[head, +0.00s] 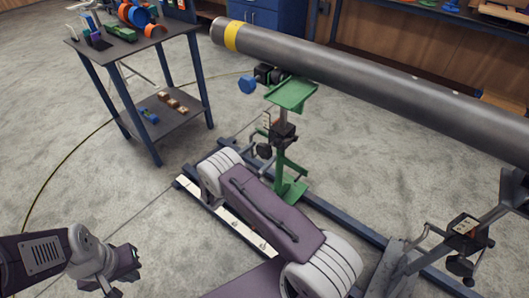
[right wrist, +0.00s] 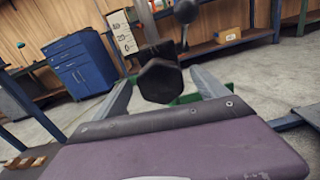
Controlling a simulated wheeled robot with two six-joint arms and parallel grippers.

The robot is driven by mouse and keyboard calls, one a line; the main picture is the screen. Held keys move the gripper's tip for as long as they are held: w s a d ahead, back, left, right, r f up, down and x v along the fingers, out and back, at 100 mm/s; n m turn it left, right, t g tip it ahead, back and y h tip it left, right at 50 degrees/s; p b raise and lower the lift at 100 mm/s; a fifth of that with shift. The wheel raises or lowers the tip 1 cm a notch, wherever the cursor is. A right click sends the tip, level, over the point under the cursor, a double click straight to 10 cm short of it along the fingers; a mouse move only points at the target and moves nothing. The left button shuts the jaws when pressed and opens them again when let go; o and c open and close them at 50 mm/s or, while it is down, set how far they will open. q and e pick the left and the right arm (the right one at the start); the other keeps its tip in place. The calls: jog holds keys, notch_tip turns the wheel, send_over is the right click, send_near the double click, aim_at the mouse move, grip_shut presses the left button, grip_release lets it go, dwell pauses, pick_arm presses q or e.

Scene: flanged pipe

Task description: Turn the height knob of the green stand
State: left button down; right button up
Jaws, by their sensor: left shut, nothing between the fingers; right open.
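The green stand (head: 291,95) stands under the yellow-banded end of a long grey pipe (head: 330,62). Its black height knob (head: 264,150) sticks out on the left of its post, beside a white scale plate (head: 267,120). In the right wrist view the knob (right wrist: 160,84) is dark and faceted, and the scale plate (right wrist: 121,32) is behind it. My right gripper (right wrist: 162,77) is open, with one finger on each side of the knob; I cannot tell whether they touch it. My left gripper (head: 113,290) is shut and empty at the lower left, far from the stand.
A blue knob (head: 247,85) sits at the stand's top left. A side table (head: 118,48) with tools stands at the upper left. Dark rails (head: 330,208) run along the floor. A second stand (head: 463,228) is at the right.

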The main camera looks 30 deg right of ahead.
jog(key=shift+x, duration=1.2)
jog(key=c, duration=1.4)
jog(key=shift+o, duration=0.2)
jog(key=shift+n, duration=0.3)
jog(key=n, duration=0.4)
jog(key=shift+w+n, duration=0.1)
jog(key=shift+n, duration=0.2)
jog(key=n, duration=0.5)
jog(key=shift+a+f+n, duration=0.1)
jog(key=shift+n, duration=0.2)
jog(key=n, duration=0.5)
jog(key=shift+w+f, duration=0.1)
jog(key=n, duration=0.5)
jog(key=shift+f+n, duration=0.15)
jog(key=shift+n, duration=0.25)
